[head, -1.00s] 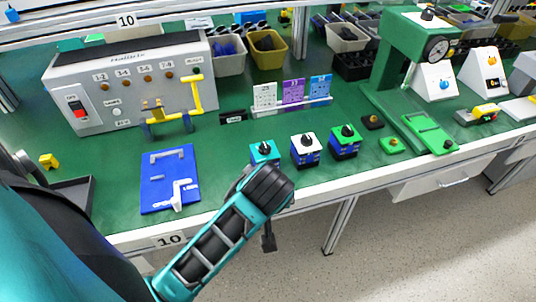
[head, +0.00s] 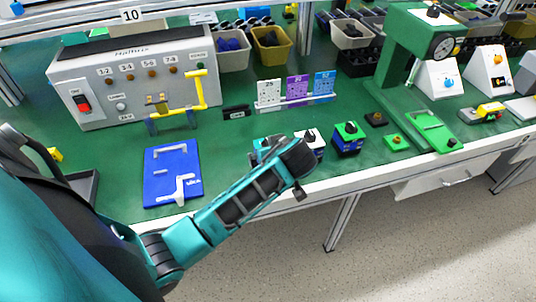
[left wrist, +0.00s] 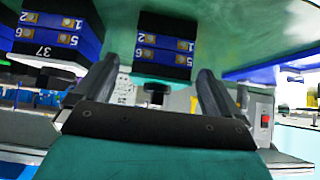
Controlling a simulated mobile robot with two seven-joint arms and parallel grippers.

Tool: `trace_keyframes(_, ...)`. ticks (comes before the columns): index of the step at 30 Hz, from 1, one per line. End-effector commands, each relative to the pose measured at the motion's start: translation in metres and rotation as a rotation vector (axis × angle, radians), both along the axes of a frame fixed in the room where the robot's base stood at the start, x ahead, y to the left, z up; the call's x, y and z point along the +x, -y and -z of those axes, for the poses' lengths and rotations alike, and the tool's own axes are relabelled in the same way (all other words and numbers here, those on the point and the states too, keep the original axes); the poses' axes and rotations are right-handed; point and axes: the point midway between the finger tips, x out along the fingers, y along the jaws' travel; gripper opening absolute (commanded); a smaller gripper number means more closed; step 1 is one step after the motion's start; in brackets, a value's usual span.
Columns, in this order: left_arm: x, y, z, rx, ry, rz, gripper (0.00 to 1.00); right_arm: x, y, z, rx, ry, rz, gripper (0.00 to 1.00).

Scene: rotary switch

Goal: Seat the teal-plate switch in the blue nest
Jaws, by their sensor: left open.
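The teal-plate switch (head: 259,144) stands on the green bench, mostly hidden behind my left arm in the head view. In the left wrist view the teal-plate switch (left wrist: 163,50) shows its dark blue body with number labels, its teal plate and its black knob, between my fingers. My left gripper (left wrist: 157,70) is open, one finger on each side of the switch; I cannot tell whether either touches it. The blue nest (head: 160,178) lies flat on the bench to the left, with grey corner brackets and nothing in it. My right gripper is not in view.
A white-plate switch (head: 311,138) and a green-plate switch (head: 348,138) stand right of the teal one. A grey control box (head: 130,85) with yellow handle stands behind the nest. A card rack (head: 296,98) stands behind the switches. The bench's front edge is close.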

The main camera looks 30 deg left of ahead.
Motion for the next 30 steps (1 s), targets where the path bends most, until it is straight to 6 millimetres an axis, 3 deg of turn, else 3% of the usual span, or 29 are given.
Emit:
trace_keyframes(9, 0.017, -0.022, 0.028, 0.001, -0.002, -0.001, 0.98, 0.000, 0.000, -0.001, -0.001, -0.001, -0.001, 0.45)
trace_keyframes(17, 0.018, -0.023, 0.030, 0.000, -0.002, 0.000, 0.98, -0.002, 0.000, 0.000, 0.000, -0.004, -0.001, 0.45)
trace_keyframes(30, 0.018, -0.023, 0.030, 0.000, -0.002, 0.000, 0.57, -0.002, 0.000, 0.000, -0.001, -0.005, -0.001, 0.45)
